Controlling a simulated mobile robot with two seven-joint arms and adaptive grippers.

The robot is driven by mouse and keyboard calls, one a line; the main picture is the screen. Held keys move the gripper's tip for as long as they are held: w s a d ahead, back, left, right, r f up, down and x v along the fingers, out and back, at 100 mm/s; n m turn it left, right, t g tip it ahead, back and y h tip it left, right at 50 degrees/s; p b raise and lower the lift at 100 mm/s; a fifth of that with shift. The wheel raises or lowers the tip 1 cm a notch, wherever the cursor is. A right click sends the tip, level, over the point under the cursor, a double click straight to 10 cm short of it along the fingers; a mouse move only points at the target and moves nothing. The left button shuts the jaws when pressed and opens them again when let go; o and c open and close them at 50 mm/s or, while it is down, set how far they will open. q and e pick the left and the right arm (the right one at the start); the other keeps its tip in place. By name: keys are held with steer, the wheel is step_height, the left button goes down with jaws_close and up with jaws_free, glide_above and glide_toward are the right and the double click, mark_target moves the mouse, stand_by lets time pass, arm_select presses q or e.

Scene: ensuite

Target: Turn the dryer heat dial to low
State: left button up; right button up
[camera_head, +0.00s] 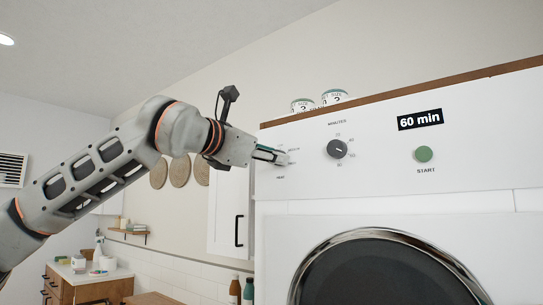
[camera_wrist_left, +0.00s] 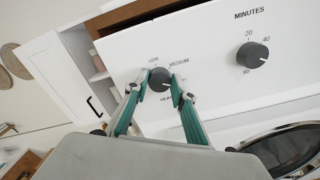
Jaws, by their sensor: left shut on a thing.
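The heat dial (camera_wrist_left: 159,79) is a dark round knob on the white dryer panel, below the LOW and MEDIUM labels in the left wrist view. A small light mark shows on it, but I cannot tell its exact setting. My left gripper (camera_wrist_left: 160,84) is shut on the dial, with a green-sided finger on each side of it. In the head view my left gripper (camera_head: 281,157) reaches the left end of the dryer panel (camera_head: 300,180) and mostly hides the dial. My right gripper is not in view.
The minutes dial (camera_head: 337,149) is right of the heat dial. A display (camera_head: 420,119) reads 60 min above the green start button (camera_head: 424,154). The round dryer door (camera_head: 390,270) is below. A white cabinet (camera_head: 229,212) stands behind on the left. Two tins (camera_head: 335,97) sit on top.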

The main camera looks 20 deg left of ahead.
arm_select(q)
steer(key=n, duration=2.3)
steer(key=shift+w+a+f+n+b, duration=0.1)
steer(key=shift+a+f+n+b, duration=0.1)
steer(key=shift+n+b, duration=0.15)
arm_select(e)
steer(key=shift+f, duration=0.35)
arm_select(q)
steer(key=o, duration=1.1)
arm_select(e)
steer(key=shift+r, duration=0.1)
